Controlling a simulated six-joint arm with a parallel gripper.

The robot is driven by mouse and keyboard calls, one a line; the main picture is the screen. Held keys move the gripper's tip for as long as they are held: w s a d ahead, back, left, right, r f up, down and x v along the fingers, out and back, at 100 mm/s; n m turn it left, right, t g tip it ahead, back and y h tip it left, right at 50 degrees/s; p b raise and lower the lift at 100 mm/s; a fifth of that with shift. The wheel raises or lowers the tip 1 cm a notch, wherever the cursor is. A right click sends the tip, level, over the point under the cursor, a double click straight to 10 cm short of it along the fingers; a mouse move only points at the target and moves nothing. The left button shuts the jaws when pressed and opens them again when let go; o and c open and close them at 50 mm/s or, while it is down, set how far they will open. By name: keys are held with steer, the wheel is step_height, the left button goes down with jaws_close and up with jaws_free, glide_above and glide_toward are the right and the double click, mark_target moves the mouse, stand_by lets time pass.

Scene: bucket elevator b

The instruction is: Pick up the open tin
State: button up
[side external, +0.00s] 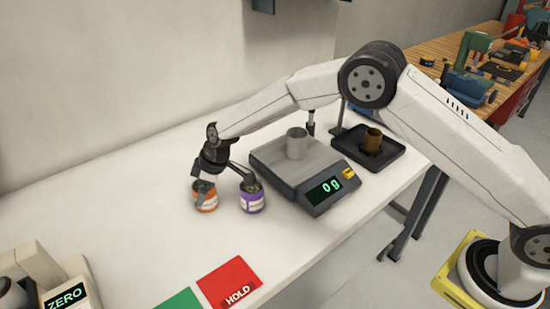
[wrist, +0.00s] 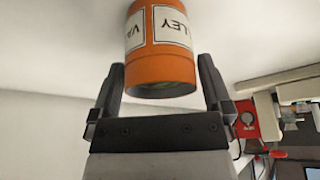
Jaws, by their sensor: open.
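An orange tin (side external: 206,201) with a white label stands on the white bench in the side view. In the wrist view the orange tin (wrist: 160,66) appears upside down, and its near end shows a rim with a dark, olive inside. A purple tin (side external: 252,203) with a white label stands to its right; its top is partly hidden. My gripper (side external: 227,183) is low over the two tins. In the wrist view my gripper (wrist: 158,62) is open, with a finger on each side of the orange tin and visible gaps between.
A scale (side external: 322,193) reading 0 g carries a grey metal cup (side external: 297,144). Behind it a black tray (side external: 388,152) holds a brown cup (side external: 373,140). A red HOLD pad (side external: 229,280), a green pad (side external: 179,302) and a ZERO device (side external: 68,296) are in front. The bench left of the tins is clear.

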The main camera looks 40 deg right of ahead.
steer(key=shift+x, duration=0.85)
steer(key=shift+r, duration=0.1)
jaws_close()
